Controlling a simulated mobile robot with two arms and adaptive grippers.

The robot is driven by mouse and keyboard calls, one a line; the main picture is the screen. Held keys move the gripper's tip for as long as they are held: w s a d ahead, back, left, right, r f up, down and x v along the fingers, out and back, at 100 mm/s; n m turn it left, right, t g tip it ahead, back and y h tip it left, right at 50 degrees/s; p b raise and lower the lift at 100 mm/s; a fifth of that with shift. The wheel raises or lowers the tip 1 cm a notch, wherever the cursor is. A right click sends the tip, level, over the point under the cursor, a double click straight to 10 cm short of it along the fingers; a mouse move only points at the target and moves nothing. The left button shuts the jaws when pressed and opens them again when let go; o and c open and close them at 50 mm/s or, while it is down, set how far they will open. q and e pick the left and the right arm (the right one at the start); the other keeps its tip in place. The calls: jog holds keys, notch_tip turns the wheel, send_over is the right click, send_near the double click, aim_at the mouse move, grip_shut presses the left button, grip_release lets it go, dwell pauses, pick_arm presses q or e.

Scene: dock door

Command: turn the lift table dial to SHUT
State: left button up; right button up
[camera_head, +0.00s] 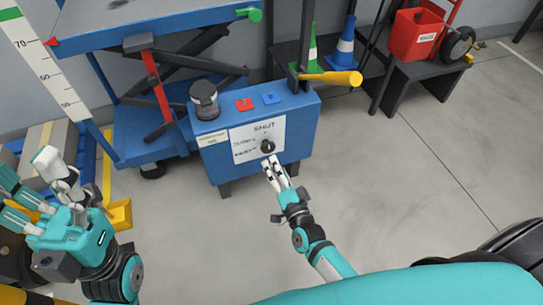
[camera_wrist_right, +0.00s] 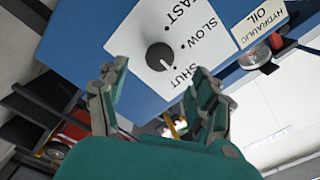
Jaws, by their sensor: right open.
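The dial (camera_head: 267,146) is a round dark knob on a white label plate on the front of the blue control box (camera_head: 215,160). The plate reads SHUT above the knob, with two smaller words at its left. In the right wrist view the dial (camera_wrist_right: 160,57) stands beyond my fingertips, near the words FAST, SLOW and SHUT. A pale mark on it seems to lie towards SHUT, but I cannot be sure. My right gripper (camera_head: 272,163) is open and empty just below the dial, its fingers apart in the wrist view (camera_wrist_right: 159,76). My left gripper (camera_head: 32,182) is open and empty at the left.
A dark canister (camera_head: 204,100), a red button (camera_head: 244,104) and a blue one (camera_head: 271,98) are on the box top. The blue lift table (camera_head: 150,28) stands behind. A yellow-ended lever (camera_head: 342,78) sticks out at the right. The floor in front is clear.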

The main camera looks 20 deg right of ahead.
jog(key=shift+s+d, duration=0.1)
jog(key=shift+s, duration=2.15)
